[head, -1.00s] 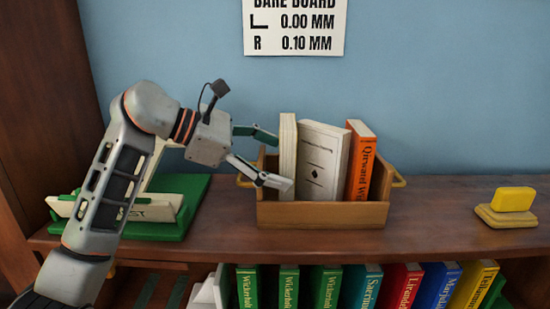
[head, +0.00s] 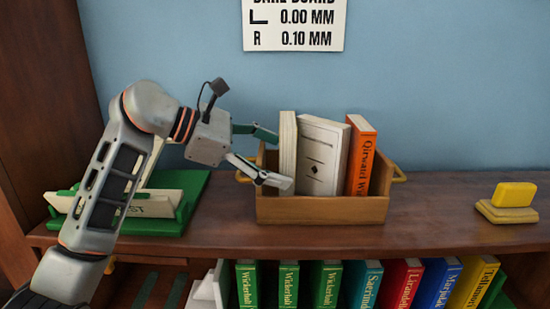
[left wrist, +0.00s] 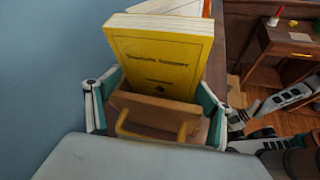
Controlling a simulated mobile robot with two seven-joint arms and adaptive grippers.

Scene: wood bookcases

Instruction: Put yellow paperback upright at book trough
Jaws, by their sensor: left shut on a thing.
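The yellow paperback (left wrist: 158,58) stands upright inside the wooden book trough (head: 330,211), at its left end. In the head view only its cream page edge (head: 288,152) shows. My left gripper (head: 276,160) reaches in from the left and is shut on the paperback, with one finger at its far edge and one at its near edge. In the left wrist view the fingers flank the trough's end wall (left wrist: 150,108) and handle. The book's bottom is hidden by that wall. Parts of my right arm show at the right there, too small to read its gripper.
A white book (head: 322,158) and an orange book (head: 361,157) stand in the trough beside the paperback. A green stand (head: 190,190) is at the left, a yellow block (head: 514,195) on a base at the right. Several coloured books (head: 363,288) fill the shelf below.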

